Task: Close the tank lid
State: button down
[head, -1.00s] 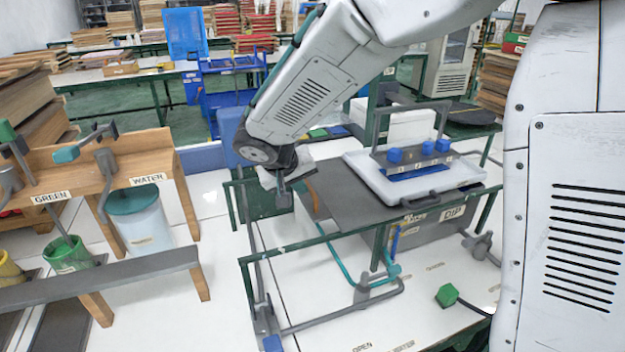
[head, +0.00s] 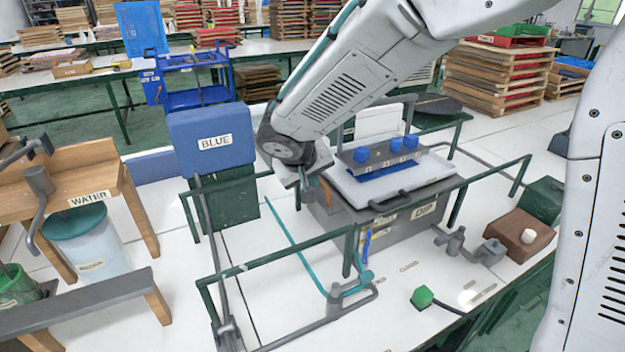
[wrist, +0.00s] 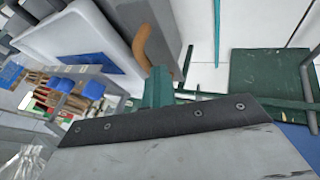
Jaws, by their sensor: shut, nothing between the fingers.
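A grey tank (head: 400,232) labelled DIP stands right of centre in the head view. A white tray (head: 440,186) with a dark handle lies on top of it, with a blue patch and blue knobs above. An orange curved handle (wrist: 143,48) sits near the tank's grey side in the wrist view. I cannot tell for certain which panel is the tank lid. My gripper (head: 304,183) is shut and empty, pointing down just left of the tank. It appears apart from the handle, though the arm hides part of this area.
A blue box marked BLUE (head: 212,140) stands left of my gripper. Green rails (head: 275,257) cross in front, with a teal lever (head: 345,290) and a green knob (head: 422,297). A water bucket (head: 88,245) is at left.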

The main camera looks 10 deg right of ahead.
jog(key=shift+d, duration=0.25)
jog(key=s+a+r, duration=0.6)
jog(key=a+r, duration=0.1)
jog(key=r, duration=0.2)
jog(key=s+d+m+g+y, duration=0.2)
jog(key=s+d+g+y, duration=0.1)
jog(key=s+d, duration=2)
jog(key=shift+s+d+g+y, duration=0.3)
jog(key=shift+s+g, duration=0.4)
jog(key=shift+s, duration=0.8)
